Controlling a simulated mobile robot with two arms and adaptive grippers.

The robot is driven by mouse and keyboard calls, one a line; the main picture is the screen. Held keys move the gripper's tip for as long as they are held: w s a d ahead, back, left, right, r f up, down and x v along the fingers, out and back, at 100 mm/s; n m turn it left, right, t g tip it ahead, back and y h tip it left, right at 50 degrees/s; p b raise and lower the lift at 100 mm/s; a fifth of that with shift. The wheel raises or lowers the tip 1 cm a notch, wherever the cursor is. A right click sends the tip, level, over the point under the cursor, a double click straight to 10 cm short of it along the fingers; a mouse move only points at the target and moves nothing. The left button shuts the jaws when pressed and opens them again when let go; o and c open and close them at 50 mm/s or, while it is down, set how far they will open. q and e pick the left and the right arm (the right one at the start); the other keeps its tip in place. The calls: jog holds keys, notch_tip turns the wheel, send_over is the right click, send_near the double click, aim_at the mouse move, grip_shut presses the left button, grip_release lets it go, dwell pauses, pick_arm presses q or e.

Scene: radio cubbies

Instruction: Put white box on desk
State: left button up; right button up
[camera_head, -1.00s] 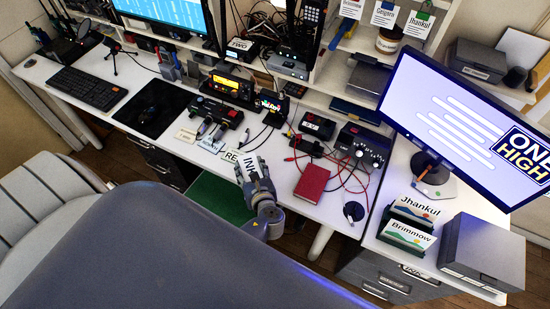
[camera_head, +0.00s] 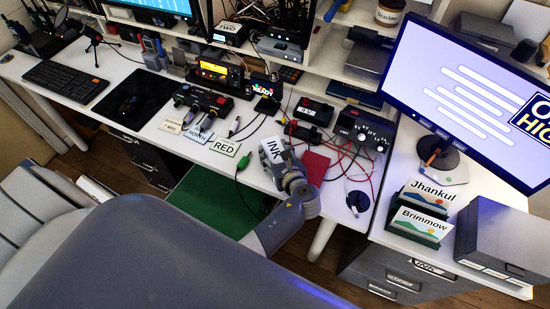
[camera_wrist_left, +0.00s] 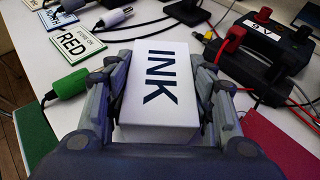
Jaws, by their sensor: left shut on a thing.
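The white box (camera_head: 271,150), marked INK, is in my left gripper (camera_head: 282,160) above the front part of the white desk (camera_head: 255,172). In the left wrist view the white box (camera_wrist_left: 160,88) sits between the two fingers of my left gripper (camera_wrist_left: 163,95), which are shut on its sides. Its printed top faces the camera. The picture does not show clearly whether its underside touches the desk. My right gripper is not in view.
A red book (camera_head: 314,168) lies just right of the gripper. A RED label card (camera_head: 224,147) and a green plug (camera_head: 243,163) are to its left. Red cables (camera_head: 350,165) and a black box with knobs (camera_head: 364,130) are to the right. The monitor (camera_head: 470,85) stands at the far right.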

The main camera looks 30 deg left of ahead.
pick_arm(q)
jog(key=shift+f, duration=0.15)
jog(key=shift+f, duration=0.15)
jog(key=o, duration=1.1)
